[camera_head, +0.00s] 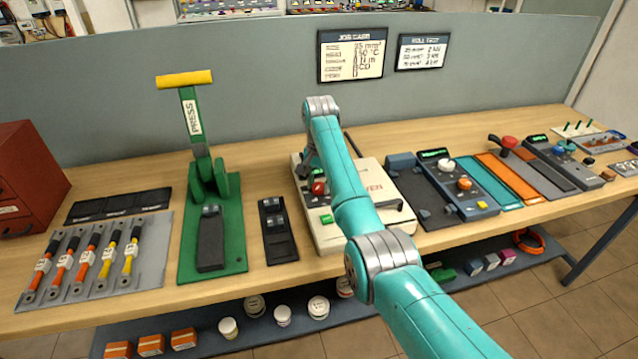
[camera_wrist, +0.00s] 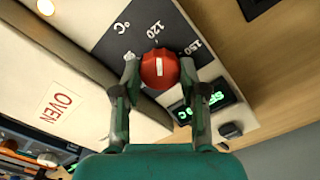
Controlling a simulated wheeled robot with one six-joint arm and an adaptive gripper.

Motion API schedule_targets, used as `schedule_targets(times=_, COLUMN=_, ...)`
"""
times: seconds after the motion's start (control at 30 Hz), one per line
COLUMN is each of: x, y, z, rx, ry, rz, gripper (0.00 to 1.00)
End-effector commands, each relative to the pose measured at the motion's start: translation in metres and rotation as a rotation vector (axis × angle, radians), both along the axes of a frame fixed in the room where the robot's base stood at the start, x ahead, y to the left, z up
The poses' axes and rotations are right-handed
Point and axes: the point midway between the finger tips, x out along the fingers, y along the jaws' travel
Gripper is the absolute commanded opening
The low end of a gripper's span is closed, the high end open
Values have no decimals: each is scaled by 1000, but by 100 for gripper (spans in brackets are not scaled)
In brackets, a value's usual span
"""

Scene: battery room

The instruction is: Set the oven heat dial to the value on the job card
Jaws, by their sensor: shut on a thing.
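The oven (camera_head: 397,222) is a cream box at the middle of the bench, and its label also shows in the wrist view (camera_wrist: 62,107). Its red heat dial (camera_wrist: 159,72) has a short white mark that runs roughly toward the printed 120; 150 is to the right. My gripper (camera_wrist: 159,67) is shut on the dial, one finger on each side. The dial shows partly in the head view (camera_head: 319,187) beside my arm. A green-lit display (camera_wrist: 206,103) reads "SP" with a value I cannot read surely. The job card (camera_head: 352,55) hangs on the partition; its °C line seems to end in 50.
A green press (camera_head: 211,200) and a dark block tray (camera_head: 278,230) stand left of the oven. A dark control unit (camera_head: 455,187) with knobs is on the right. A pull test card (camera_head: 422,52) hangs beside the job card.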

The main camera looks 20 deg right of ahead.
Motion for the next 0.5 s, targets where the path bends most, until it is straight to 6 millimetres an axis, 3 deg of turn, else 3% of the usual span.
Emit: schedule_targets(times=0.5, x=0, y=0, z=-1, rx=0, ry=1, rz=-488, gripper=7)
